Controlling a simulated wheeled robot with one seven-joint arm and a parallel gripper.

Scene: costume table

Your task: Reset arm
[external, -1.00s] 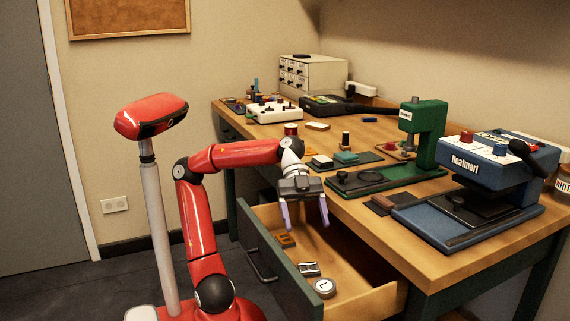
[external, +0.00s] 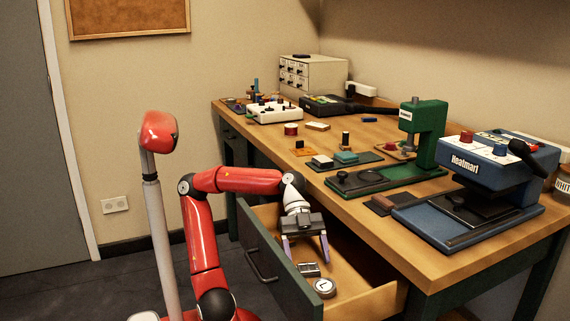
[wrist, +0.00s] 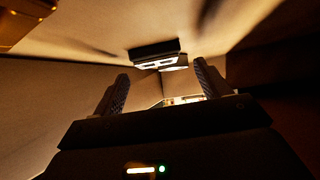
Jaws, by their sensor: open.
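My gripper (external: 306,260) is open and points down into the open drawer (external: 362,298) of the wooden bench. Its two pale purple fingers are apart with nothing between them. A small black and white item (external: 308,269) lies on the drawer floor just below the fingertips; I cannot tell the exact gap. A round tin (external: 325,288) lies in front of it, nearer the drawer's front corner. In the wrist view the fingers (wrist: 163,84) are spread, and a dark item with white patches (wrist: 153,50) shows ahead of them. My gripper and wrist hide part of the drawer's far end.
The bench top (external: 340,205) overhangs the drawer on the right. The drawer's green front (external: 285,278) stands on the left. On the bench are a blue heat press (external: 490,175), a green press (external: 428,130), an orange piece (external: 303,148) and a red spool (external: 291,129).

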